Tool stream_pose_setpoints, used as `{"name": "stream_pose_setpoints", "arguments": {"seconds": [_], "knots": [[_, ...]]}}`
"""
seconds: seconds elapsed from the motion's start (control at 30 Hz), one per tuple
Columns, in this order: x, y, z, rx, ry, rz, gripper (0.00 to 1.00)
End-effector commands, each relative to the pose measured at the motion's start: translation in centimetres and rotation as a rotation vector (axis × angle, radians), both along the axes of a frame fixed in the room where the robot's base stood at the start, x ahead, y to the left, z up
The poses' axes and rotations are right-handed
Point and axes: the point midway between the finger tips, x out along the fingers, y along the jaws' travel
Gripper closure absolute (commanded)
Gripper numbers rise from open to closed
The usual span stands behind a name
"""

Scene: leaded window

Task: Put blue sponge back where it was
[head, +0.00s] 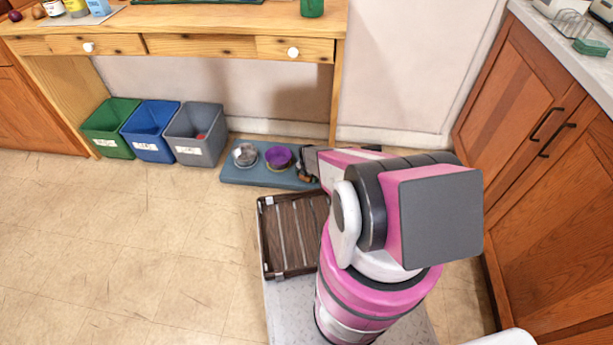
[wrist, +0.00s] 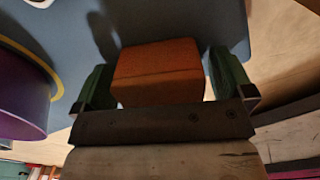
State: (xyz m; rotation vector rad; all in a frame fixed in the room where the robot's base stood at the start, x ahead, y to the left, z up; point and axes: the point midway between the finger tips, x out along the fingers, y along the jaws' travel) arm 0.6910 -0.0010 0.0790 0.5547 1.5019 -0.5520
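I cannot make out a blue sponge in either view. In the wrist view, an orange-brown block (wrist: 157,72) fills the space between the two dark green fingertips of my gripper (wrist: 160,88). My gripper appears shut on this block, against a blue-grey mat as background. In the head view my gripper (head: 308,165) is low, over the right end of the blue-grey mat (head: 235,174). My arm partly hides it there, and a small orange patch shows by the fingers. The block's underside is hidden, so I cannot tell whether it touches the mat.
A metal bowl (head: 245,154) and a purple bowl (head: 278,157) stand on the mat. Green (head: 108,128), blue (head: 150,130) and grey (head: 194,134) bins stand left of it. A dark slatted crate (head: 267,245) is in front. A wooden desk (head: 180,18) overhangs behind. The left floor is clear.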

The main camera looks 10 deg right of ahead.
Motion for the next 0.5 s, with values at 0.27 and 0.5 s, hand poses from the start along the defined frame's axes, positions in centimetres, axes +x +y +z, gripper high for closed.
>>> {"name": "stream_pose_setpoints", "arguments": {"seconds": [0.27, 0.5], "knots": [[0.0, 0.0, 0.1, 0.0, 0.0, 0.0, 0.01], [-0.1, 0.0, 1.4, 0.0, 0.0, 0.0, 0.01]]}}
